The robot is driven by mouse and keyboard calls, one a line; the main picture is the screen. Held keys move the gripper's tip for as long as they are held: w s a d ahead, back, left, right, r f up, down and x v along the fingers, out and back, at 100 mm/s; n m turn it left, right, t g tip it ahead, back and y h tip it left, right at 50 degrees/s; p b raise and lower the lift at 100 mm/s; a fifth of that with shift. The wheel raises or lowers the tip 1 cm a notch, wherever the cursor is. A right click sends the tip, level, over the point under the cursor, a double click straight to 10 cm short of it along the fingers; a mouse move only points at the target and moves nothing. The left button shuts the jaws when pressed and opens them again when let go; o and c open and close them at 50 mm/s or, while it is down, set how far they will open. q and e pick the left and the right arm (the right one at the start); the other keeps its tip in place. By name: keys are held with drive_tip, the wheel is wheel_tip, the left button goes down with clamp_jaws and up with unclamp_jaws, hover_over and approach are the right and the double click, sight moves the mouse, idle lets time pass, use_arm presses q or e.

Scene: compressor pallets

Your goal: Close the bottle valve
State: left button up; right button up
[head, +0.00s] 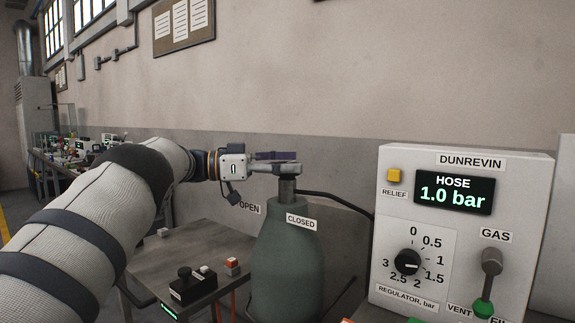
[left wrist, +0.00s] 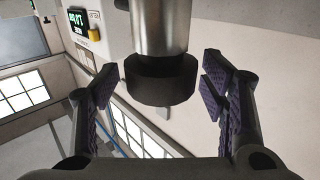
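The green gas bottle (head: 287,260) stands upright in the middle of the head view, with OPEN and CLOSED labels near its top. A grey metal neck (head: 287,188) rises from it. My left gripper (head: 290,162) reaches in from the left at the top of this neck, and its fingers partly hide the valve there. In the left wrist view, a dark round knob (left wrist: 160,82) under a metal cylinder lies between the two purple-padded fingers of my left gripper (left wrist: 162,88). The fingers are spread, with a visible gap on each side of the knob. My right gripper is not in view.
A white DUNREVIN panel (head: 463,230) reading HOSE 1.0 bar stands close on the right, with a regulator dial (head: 407,262) and a GAS lever (head: 490,265). A black hose (head: 335,200) runs behind the bottle. A grey table (head: 165,258) with a black control box (head: 192,285) stands left.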

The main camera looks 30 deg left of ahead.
use_arm(q)
drive_tip(key=v, duration=1.2)
drive_tip(key=shift+r, duration=0.1)
